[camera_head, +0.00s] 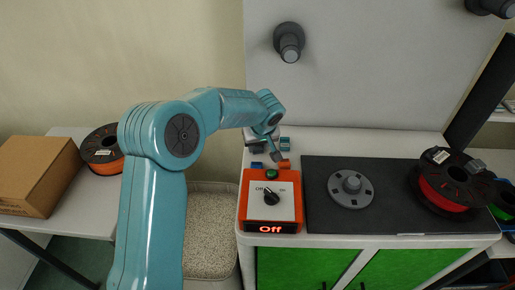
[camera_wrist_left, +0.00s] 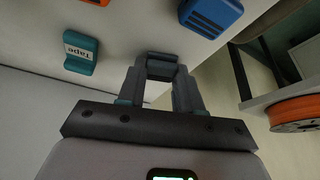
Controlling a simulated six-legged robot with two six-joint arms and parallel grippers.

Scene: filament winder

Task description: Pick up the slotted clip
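A blue block with dark slots, which looks like the slotted clip, shows in the left wrist view (camera_wrist_left: 211,14) at the top. In the head view it is the small blue piece (camera_head: 257,165) behind the orange control box. My left gripper (camera_head: 268,152) is low over the table, just behind this piece. In the wrist view its two dark fingers (camera_wrist_left: 160,78) stand apart, with the blue block beyond them to the upper right. A grey shape shows between the fingertips; I cannot tell whether it is a separate thing. My right gripper is out of view.
A teal block marked "Tape" (camera_wrist_left: 81,52) and an orange block (camera_head: 284,163) stand close by. The orange control box (camera_head: 255,212) reads "Off". A dark mat (camera_head: 400,205) with a grey round hub (camera_head: 351,189) lies right. Spools (camera_head: 446,184) stand at the far right.

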